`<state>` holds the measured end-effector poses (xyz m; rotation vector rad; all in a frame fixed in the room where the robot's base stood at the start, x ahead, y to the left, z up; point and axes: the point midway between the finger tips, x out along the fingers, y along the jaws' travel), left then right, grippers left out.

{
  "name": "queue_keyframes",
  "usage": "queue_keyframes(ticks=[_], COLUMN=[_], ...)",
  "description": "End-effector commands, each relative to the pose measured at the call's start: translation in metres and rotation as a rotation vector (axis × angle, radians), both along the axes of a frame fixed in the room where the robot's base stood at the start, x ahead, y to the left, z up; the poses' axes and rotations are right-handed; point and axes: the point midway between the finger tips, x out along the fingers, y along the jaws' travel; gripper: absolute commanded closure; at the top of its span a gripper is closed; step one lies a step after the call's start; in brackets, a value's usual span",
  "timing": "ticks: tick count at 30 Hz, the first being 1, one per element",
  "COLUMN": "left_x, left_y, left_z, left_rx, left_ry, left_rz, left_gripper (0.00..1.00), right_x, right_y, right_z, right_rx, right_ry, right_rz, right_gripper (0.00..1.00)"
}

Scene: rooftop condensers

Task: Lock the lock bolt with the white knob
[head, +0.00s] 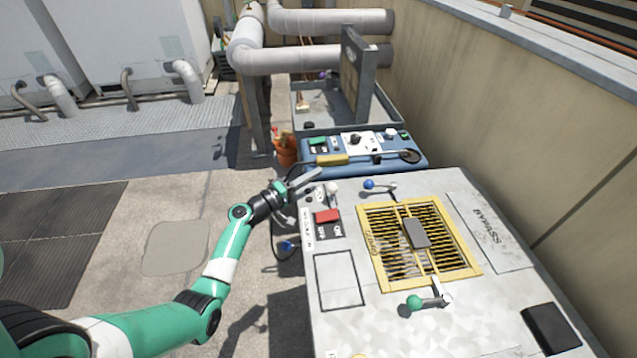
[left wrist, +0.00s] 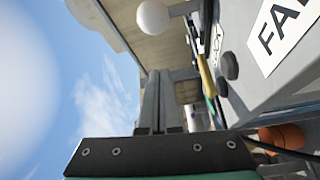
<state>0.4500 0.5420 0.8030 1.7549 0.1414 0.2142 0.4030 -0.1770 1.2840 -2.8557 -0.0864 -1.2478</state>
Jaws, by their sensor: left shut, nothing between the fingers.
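The white knob (head: 332,187) is at the far left corner of the grey cabinet top (head: 336,281). It also shows large in the left wrist view (left wrist: 153,17), at the top edge, with part of its rod. Most of its bolt is hard to make out. My left gripper (head: 312,175) is shut and empty, just left of and behind the white knob, its fingers pointing to the right. In the left wrist view the shut fingers (left wrist: 160,98) lie below the knob, with no visible contact. My right gripper is in neither view.
A blue knob (head: 369,184), a green knob (head: 414,302), a yellow-framed grille (head: 373,247) and a red switch (head: 326,216) are on the cabinet top. A blue panel (head: 423,168) and an orange pot (head: 287,152) stand behind. A wall (head: 520,110) bounds the right.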

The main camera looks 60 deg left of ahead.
Motion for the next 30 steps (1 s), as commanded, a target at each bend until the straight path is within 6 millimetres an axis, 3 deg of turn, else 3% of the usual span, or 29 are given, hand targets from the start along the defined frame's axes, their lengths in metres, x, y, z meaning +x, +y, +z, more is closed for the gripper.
queue_keyframes(ticks=[1,6,12,30], left_x=[-0.012,-0.048,-0.077,-0.084], left_y=[-0.003,-0.01,-0.017,-0.019], left_z=[0.005,0.002,-0.002,-0.003], left_rx=[-0.003,-0.003,-0.001,0.0], left_ry=[0.001,0.001,0.001,0.0], left_rz=[0.003,0.005,0.002,0.0], left_gripper=[1.0,1.0,1.0,1.0], right_x=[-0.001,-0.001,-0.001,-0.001], right_y=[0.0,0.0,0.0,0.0], right_z=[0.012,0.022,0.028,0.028], right_rx=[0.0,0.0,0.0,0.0], right_ry=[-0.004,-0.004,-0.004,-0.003], right_rz=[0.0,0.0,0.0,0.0], right_gripper=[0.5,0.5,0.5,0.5])
